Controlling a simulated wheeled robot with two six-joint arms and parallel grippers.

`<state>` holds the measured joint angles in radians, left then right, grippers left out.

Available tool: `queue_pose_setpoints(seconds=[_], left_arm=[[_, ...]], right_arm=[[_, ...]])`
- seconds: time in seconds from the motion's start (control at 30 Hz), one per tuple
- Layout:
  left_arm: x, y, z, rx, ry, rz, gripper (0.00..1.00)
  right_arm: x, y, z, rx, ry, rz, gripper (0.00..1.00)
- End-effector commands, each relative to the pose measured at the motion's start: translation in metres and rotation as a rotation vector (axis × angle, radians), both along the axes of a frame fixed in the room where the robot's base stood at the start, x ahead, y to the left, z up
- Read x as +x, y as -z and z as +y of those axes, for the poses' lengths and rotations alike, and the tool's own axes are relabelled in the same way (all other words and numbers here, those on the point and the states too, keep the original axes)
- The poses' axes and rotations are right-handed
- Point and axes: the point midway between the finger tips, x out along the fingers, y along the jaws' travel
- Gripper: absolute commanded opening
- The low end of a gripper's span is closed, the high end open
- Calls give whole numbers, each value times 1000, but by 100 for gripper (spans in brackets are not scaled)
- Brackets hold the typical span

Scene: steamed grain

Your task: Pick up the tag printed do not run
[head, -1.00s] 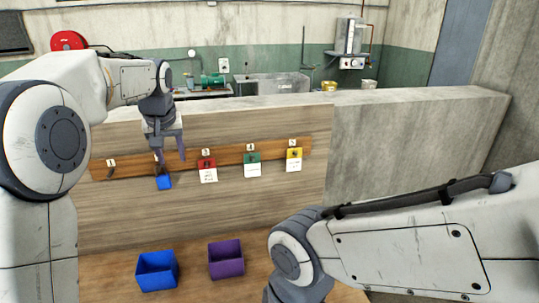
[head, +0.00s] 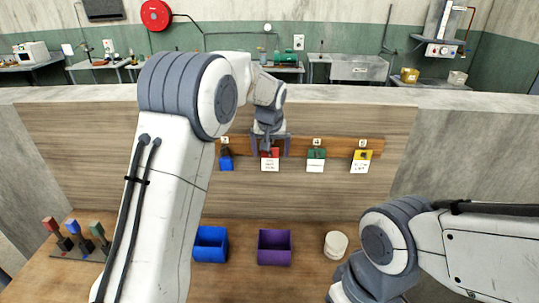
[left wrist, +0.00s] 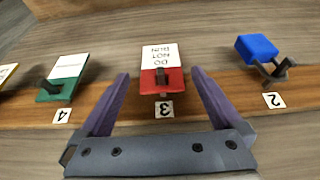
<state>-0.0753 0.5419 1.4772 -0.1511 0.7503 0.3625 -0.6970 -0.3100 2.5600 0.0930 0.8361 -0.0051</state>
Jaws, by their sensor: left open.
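The tag printed do not run is a red and white tag (head: 269,164) hanging at hook number 3 on the wooden rail (head: 338,145). My left gripper (head: 270,147) is open in front of the red tag. Its two purple fingers (left wrist: 163,85) stand one on each side of the tag's red end, not closed on it. My right arm comes in from the right, but its gripper does not show.
Below are a blue bin (head: 210,258), a purple bin (head: 274,256), a white round object (head: 336,245) and several coloured-handled items (head: 71,228).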

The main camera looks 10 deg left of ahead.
Motion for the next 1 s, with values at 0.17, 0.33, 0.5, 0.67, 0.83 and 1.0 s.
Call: queue_pose_setpoints(seconds=[0.17, 0.33, 0.5, 0.67, 0.83, 1.0], left_arm=[[7, 15, 3, 0, -2, 0, 100], [7, 17, 4, 0, -3, -2, 100], [7, 17, 5, 0, -4, -2, 62], [7, 17, 5, 0, -4, -2, 13], [7, 17, 5, 0, -4, -2, 12], [7, 16, 5, 0, -4, -3, 12]], right_arm=[[0, -10, 0, 0, -1, 0, 84], [0, -9, 0, 0, -1, 0, 84], [0, -8, 0, 0, -1, 0, 84], [0, -8, 0, 0, -1, 0, 84], [0, -8, 0, 0, -1, 0, 84], [0, -4, 0, 0, -1, 0, 84]])
